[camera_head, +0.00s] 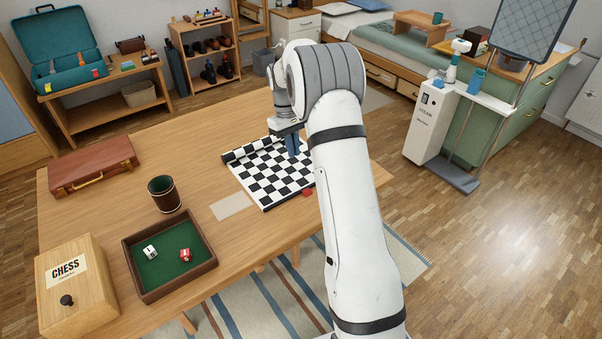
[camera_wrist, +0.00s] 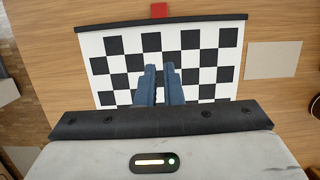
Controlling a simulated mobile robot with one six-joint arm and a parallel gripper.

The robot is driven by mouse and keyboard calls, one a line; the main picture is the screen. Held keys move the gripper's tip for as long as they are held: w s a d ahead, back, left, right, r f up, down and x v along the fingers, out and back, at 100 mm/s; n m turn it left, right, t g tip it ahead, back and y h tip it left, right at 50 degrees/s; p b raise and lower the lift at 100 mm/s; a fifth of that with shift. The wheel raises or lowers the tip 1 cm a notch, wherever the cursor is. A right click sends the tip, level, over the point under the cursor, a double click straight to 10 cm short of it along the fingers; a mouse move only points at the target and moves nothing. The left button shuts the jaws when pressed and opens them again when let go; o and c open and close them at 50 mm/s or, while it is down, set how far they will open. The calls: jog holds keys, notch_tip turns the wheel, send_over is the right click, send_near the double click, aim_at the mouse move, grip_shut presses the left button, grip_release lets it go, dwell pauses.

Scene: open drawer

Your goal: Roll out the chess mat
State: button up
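The chess mat (camera_head: 272,176) is a black-and-white checkered sheet lying partly flat on the wooden table. A roll (camera_head: 246,149) remains along its far edge in the head view. The flat part also fills much of the wrist view (camera_wrist: 120,64), with a dark strip along its top edge there. My gripper (camera_head: 292,150) has blue fingers and is over the mat, near the rolled side. In the wrist view its fingertips (camera_wrist: 160,68) are a narrow gap apart, with nothing seen between them. My gripper's body and arm hide part of the mat and roll.
A red object (camera_head: 307,192) sits at the mat's near edge. A pale rectangle (camera_head: 231,205) lies left of it. A dice tray (camera_head: 143,288), dark cup (camera_head: 163,194), chess box (camera_head: 77,290) and brown case (camera_head: 92,166) stand further left. Bare table lies between.

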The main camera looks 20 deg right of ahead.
aim_at(303, 189)
jog(key=w, duration=0.1)
jog(key=w+a+g, duration=0.1)
jog(key=w, duration=0.1)
jog(key=shift+a+r+g+h+p, duration=0.3)
jog(key=shift+p, duration=0.05)
grip_shut()
jog(key=x, duration=1)
jog(key=s, duration=0.1)
jog(key=s+d, duration=0.1)
jog(key=s, duration=0.1)
jog(key=shift+r, duration=0.15)
jog(key=shift+s+d, duration=0.15)
jog(key=shift+s, duration=0.15)
